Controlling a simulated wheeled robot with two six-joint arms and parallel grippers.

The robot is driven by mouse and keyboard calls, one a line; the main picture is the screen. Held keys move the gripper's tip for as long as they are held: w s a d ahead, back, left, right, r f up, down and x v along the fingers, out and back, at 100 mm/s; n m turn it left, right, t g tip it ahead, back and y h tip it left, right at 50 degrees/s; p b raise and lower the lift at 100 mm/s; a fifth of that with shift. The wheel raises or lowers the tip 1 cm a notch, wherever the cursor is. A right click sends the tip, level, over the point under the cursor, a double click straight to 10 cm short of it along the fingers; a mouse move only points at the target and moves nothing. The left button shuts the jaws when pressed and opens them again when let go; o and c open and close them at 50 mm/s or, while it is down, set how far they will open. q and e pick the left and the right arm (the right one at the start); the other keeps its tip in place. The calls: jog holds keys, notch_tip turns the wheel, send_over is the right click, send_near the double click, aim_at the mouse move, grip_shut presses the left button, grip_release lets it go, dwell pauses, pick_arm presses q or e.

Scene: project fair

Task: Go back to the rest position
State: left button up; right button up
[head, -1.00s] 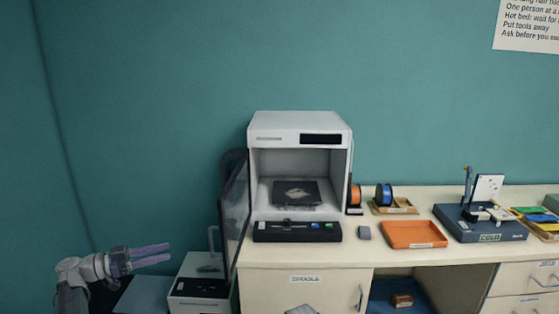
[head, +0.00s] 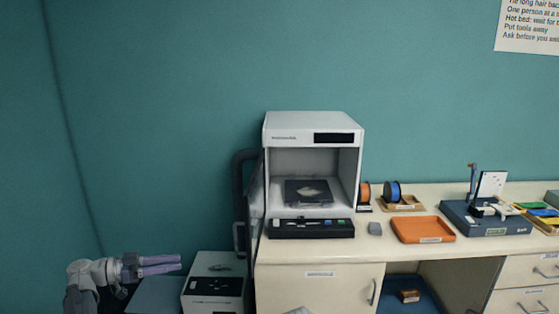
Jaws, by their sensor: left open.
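My left gripper (head: 160,265) is in the lower left of the head view. Its two purple fingers point right and are apart, with nothing between them. It is left of the white printer (head: 312,128), in front of the teal wall and near a low white box. The printer stands on the bench with its front open. A dark bed plate (head: 309,193) with a small pale piece on it lies inside. The dark door (head: 256,205) is swung out along the printer's left side. My right gripper is not in view.
The low white box (head: 212,285) stands left of the bench cabinet. A blue bin (head: 411,292) sits under the bench.

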pick_arm(q)
jog(key=s+d+f+n+g+y, duration=0.2)
jog(key=s+d+f+g+y, duration=0.15)
jog(key=d+f, duration=0.4)
jog(key=s+d+f+n+g+y, duration=0.2)
jog(key=s+d+f, duration=0.25)
jog(key=d, duration=0.65)
jog(key=s+d+f+n+y, duration=0.2)
jog(key=s+f+y, duration=0.2)
jog(key=s+y, duration=0.1)
jog(key=s+d+f+n+y, duration=0.2)
jog(key=s+d+f+y, duration=0.1)
jog(key=s+y, duration=0.3)
jog(key=shift+s+d+f+n+g, duration=0.3)
jog(key=shift+s+f+g, duration=0.15)
jog(key=shift+s, duration=0.5)
jog(key=shift+w+a+r, duration=0.1)
